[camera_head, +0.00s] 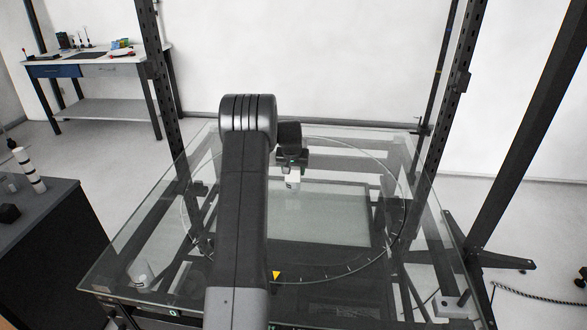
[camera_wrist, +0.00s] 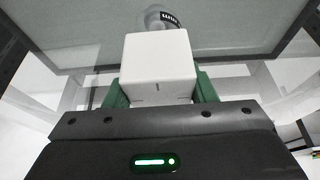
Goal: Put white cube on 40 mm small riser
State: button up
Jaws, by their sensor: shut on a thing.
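My gripper (camera_head: 292,166) is over the glass turntable, beyond the bend of my arm. It is shut on the white cube (camera_head: 294,178). In the wrist view the cube (camera_wrist: 158,65) sits between the two green fingers, its face toward the camera. A round, pale riser with a black label (camera_wrist: 170,19) shows just past the cube's top edge in the wrist view. Its label reads only in part, and the cube hides much of it. I cannot tell whether cube and riser touch. In the head view the riser is too small to make out clearly.
The glass table (camera_head: 142,238) carries a ringed disc with a yellow marker (camera_head: 276,275). Dark upright posts (camera_head: 163,85) stand around it. A dark cabinet (camera_head: 60,245) with a black-and-white post (camera_head: 30,170) is at left. A workbench (camera_head: 100,62) stands behind.

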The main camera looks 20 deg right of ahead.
jog(key=o, duration=1.1)
jog(key=shift+r, duration=0.1)
jog(key=shift+r, duration=0.15)
jog(key=b+v, duration=0.2)
jog(key=v, duration=0.9)
jog(key=shift+s+r, duration=0.25)
jog(key=shift+r, duration=0.1)
